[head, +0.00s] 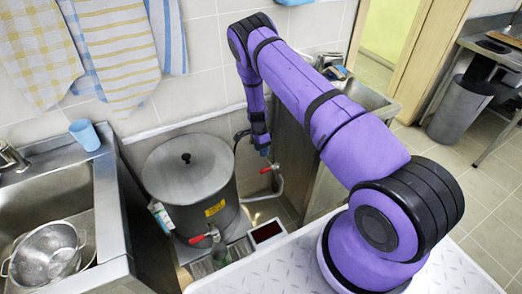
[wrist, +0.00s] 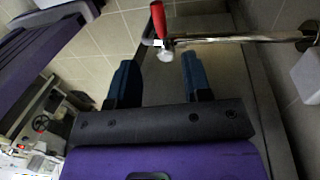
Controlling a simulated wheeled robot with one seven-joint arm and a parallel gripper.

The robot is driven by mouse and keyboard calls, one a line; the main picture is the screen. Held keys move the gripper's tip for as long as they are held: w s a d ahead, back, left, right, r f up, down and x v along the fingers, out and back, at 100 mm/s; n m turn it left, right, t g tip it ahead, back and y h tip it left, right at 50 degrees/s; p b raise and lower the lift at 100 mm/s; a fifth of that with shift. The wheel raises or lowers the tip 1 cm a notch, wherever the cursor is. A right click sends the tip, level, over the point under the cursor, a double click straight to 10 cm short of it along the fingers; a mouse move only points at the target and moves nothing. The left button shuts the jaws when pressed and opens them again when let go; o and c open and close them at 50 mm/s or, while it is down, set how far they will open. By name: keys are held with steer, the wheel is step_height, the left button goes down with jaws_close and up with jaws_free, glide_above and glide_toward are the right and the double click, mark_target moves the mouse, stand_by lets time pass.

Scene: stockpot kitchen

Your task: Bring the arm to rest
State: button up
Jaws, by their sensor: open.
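My purple and black arm arches from the lower right of the head view up and over to the left. My gripper (head: 262,150) hangs pointing down, right of the big lidded stockpot (head: 188,170). In the wrist view my gripper (wrist: 158,80) shows two blue fingers spread apart with nothing between them. A metal pipe with a red-handled valve (wrist: 158,20) lies beyond the fingertips. In the head view that red handle (head: 266,170) shows just below my gripper. I cannot tell whether the fingers touch the pipe.
A red-handled tap (head: 200,238) sits low on the stockpot's front. A sink with a colander (head: 48,254) and a blue cup (head: 84,134) are at left. Towels (head: 118,45) hang on the wall. A grey bin (head: 460,108) stands at right, with open floor nearby.

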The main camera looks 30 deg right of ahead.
steer(key=a+r+n+t+y, duration=0.1)
steer(key=a+r+n, duration=0.15)
steer(key=r, duration=1.55)
steer(key=a+r+n+t, duration=0.2)
steer(key=r+n, duration=0.1)
steer(key=r, duration=1.4)
steer(key=s+a+r+n+t, duration=0.1)
steer(key=s+r+n, duration=0.1)
steer(key=s+r, duration=0.55)
steer(key=s+a+r+n, duration=0.1)
steer(key=s+r+n, duration=0.3)
steer(key=r, duration=0.7)
steer(key=s+r+n+t, duration=0.1)
steer(key=s+r+n, duration=0.2)
steer(key=s, duration=1.1)
steer(key=s+a+r+n+t+h, duration=0.1)
steer(key=s+r, duration=0.5)
steer(key=s, duration=0.8)
steer(key=n+t, duration=0.1)
steer(key=n, duration=0.1)
steer(key=shift+s+a+n, duration=0.15)
steer(key=shift+s+n, duration=0.05)
steer(key=shift+n, duration=0.15)
